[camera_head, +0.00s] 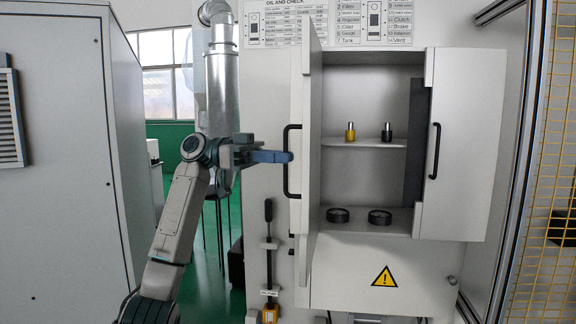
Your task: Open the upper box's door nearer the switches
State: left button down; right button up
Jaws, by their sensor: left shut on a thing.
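The upper box (364,176) is a light grey cabinet on the wall, and its inside shows. Its left door (312,120) stands swung out toward me, seen nearly edge-on, with a black bar handle (286,183). Its right door (468,150) also stands open, swung out to the right, with its own black handle (436,140). My left gripper (288,157) reaches in from the left and is shut on the left door's handle. The fingertips partly hide the handle. I cannot clearly make out the switches. My right gripper is not in view.
Inside the box, a yellow bottle (350,132) and a dark bottle (387,132) stand on the shelf, with two black rings (338,215) below. A yellow mesh fence (545,170) stands at right.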

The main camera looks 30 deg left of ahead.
pick_arm(q)
jog(key=shift+a+r, duration=0.25)
jog(key=shift+a, duration=1)
jog(key=c, duration=1.9)
grip_release()
jog(key=o, duration=0.3)
jog(key=shift+w, duration=0.2)
jog(key=shift+o, duration=0.4)
jog(key=shift+w+d+f, duration=0.2)
jog(key=shift+w, duration=0.1)
jog(key=s+a+b, duration=0.2)
jog(key=a+b, duration=0.1)
jog(key=a, duration=0.7)
jog(key=shift+a, duration=0.4)
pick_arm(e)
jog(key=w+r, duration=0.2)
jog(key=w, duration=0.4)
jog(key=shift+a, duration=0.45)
